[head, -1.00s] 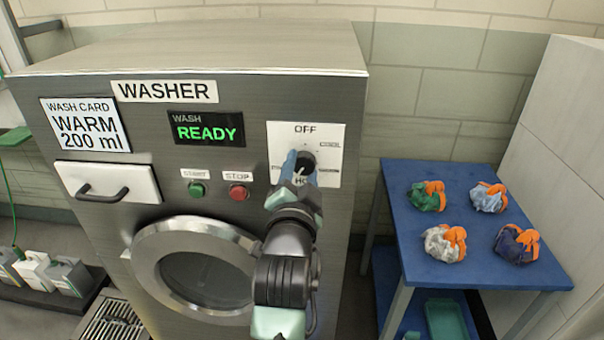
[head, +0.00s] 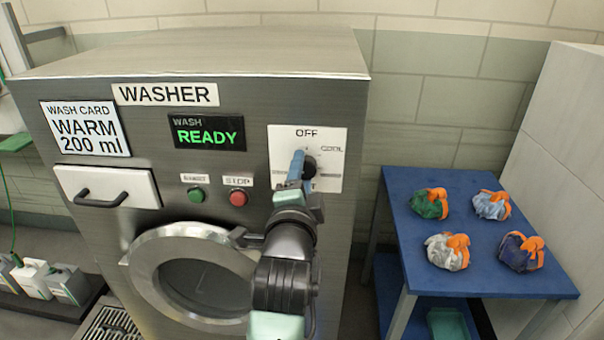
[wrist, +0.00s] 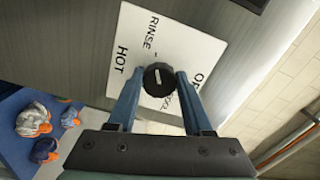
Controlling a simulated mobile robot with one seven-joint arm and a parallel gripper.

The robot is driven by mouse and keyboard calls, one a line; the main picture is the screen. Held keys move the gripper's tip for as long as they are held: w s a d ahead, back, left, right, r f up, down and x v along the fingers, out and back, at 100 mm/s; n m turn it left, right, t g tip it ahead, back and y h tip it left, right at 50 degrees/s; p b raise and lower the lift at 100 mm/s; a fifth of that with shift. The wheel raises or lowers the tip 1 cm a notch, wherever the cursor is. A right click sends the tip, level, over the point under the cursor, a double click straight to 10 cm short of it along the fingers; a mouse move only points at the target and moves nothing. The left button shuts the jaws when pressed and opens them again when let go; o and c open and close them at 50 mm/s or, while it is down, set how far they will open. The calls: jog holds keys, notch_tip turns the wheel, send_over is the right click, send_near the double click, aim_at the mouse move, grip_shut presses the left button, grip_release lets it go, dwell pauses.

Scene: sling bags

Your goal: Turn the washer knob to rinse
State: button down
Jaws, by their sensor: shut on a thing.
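The washer knob (wrist: 158,79) is a round black dial with a short white mark, on a white dial plate (head: 335,177) at the washer's upper right. In the wrist view the plate reads RINSE, HOT, OFF and part of COOL. The white mark lies roughly along the line toward RINSE; I cannot tell which end is the pointer. My gripper (wrist: 156,90) has its blue fingers on both sides of the knob, shut on it. In the head view the knob (head: 309,166) is partly hidden by my gripper (head: 302,165), as are the left and lower labels.
The washer display (head: 207,132) reads WASH READY. A green start button (head: 196,195) and red stop button (head: 238,198) sit left of my arm, above the round door (head: 152,273). A blue table (head: 408,205) with several sling bags stands right.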

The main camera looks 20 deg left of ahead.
jog(key=shift+c, duration=1.5)
grip_release()
jog(key=shift+s, duration=0.1)
jog(key=b+v, duration=0.2)
jog(key=v, duration=1)
jog(key=shift+s+d, duration=0.2)
jog(key=shift+s, duration=0.2)
